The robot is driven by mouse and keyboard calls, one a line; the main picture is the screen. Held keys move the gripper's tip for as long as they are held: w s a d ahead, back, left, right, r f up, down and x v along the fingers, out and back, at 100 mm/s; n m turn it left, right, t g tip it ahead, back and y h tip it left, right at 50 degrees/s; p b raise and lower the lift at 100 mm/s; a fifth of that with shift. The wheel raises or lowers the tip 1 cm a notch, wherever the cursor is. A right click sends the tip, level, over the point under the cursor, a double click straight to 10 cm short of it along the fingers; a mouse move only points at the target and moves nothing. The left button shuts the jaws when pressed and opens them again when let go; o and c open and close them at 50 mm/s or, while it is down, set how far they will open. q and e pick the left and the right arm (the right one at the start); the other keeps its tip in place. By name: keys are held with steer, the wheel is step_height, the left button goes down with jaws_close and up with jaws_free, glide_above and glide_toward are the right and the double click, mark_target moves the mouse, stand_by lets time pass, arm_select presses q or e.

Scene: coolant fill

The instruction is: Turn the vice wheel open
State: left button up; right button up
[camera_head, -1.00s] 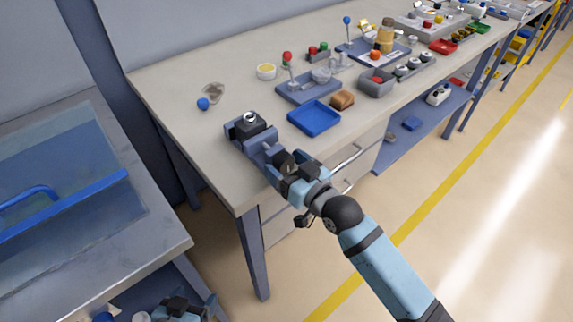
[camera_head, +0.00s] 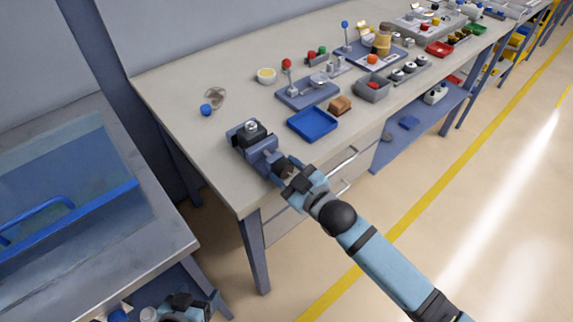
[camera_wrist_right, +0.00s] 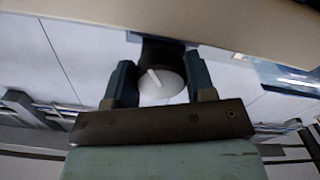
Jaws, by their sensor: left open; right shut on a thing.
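The vice (camera_head: 240,134) is a dark blue-grey block at the near left corner of the workbench. A dark part with a silver top (camera_head: 251,128) sits in it. My right gripper (camera_head: 279,168) reaches the vice's front side from the bench edge. In the right wrist view, the vice wheel (camera_wrist_right: 172,91) is a round grey disc with a white bar mark, between the fingers of my right gripper (camera_wrist_right: 160,88), which is shut on it. In the head view the gripper hides the wheel. My left gripper (camera_head: 188,304) is at the bottom edge, partly cut off, open and away from the vice.
A blue tray (camera_head: 312,123) lies right of the vice, with a brown block (camera_head: 340,104) beyond it. A blue ball (camera_head: 206,109) lies behind the vice. Drawer handles (camera_head: 344,160) stick out below the bench edge. A blue-handled basin (camera_head: 70,215) stands at left.

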steer(key=o, duration=0.9)
steer(key=shift+o, duration=0.2)
steer(key=v, duration=1.3)
steer(key=shift+s+d, duration=0.25)
steer(key=shift+s, duration=0.1)
steer(key=shift+r, duration=0.1)
